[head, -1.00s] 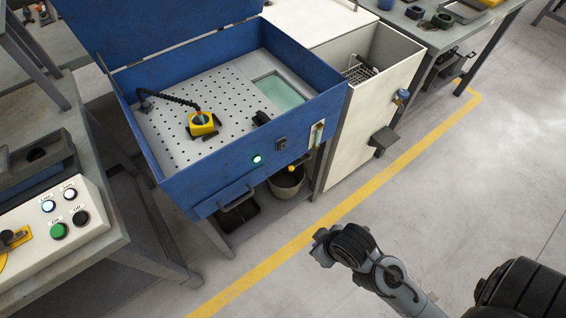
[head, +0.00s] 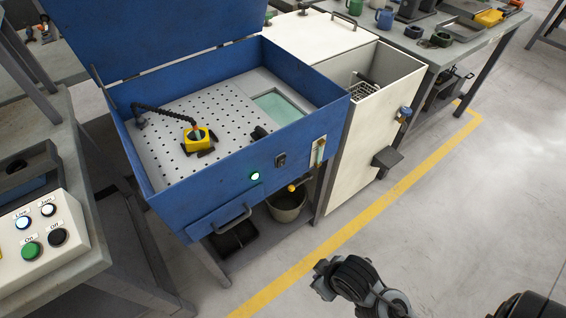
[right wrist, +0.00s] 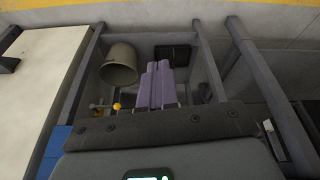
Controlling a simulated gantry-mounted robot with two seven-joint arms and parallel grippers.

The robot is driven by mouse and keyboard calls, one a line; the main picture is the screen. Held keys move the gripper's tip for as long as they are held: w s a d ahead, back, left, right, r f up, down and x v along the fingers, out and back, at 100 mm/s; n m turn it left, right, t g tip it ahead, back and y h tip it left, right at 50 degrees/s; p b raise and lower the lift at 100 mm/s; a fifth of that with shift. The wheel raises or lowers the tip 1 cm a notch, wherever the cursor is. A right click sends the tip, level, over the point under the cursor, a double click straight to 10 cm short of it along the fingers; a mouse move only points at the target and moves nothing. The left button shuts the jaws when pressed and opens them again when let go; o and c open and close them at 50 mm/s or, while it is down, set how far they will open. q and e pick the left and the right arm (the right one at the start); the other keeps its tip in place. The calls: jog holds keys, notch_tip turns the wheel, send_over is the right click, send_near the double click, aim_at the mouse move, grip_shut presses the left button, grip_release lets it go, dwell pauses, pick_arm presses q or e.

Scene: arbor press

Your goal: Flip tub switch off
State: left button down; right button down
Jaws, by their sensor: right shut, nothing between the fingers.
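The blue tub (head: 215,200) stands open in the head view, lid raised. Its front wall carries a small dark switch (head: 281,160) beside a lit green lamp (head: 255,176). The switch's lever position is too small to tell. My right gripper (head: 321,279) is in front of the tub, below and right of the switch, over the floor and apart from the tub. In the right wrist view its two purple-grey fingers (right wrist: 157,68) are shut together and empty. The switch cannot be made out in that view. My left gripper is out of view.
A bucket (head: 287,205) stands underneath. A white cabinet (head: 345,150) adjoins on the right. A button panel (head: 40,243) is at left. The floor in front is clear.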

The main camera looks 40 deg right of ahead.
jog(key=shift+w, duration=0.1)
jog(key=w+d+r+n+t+p, duration=0.2)
jog(key=w+r+n+t, duration=0.2)
jog(key=w+n+t, duration=0.65)
jog(key=w+d+r+n+t+p, duration=0.1)
jog(key=d+r+n+t+p, duration=0.4)
jog(key=d+p, duration=0.2)
jog(key=shift+w+d+r+p, duration=0.2)
jog(key=shift+w+p, duration=0.1)
jog(key=shift+p, duration=0.9)
jog(key=shift+w+n+t, duration=0.1)
jog(key=shift+n+t, duration=0.15)
jog(key=b, duration=0.3)
send_near(283, 160)
jog(key=w, duration=0.6)
jog(key=shift+w+a+r, duration=0.1)
jog(key=shift+w+r, duration=0.3)
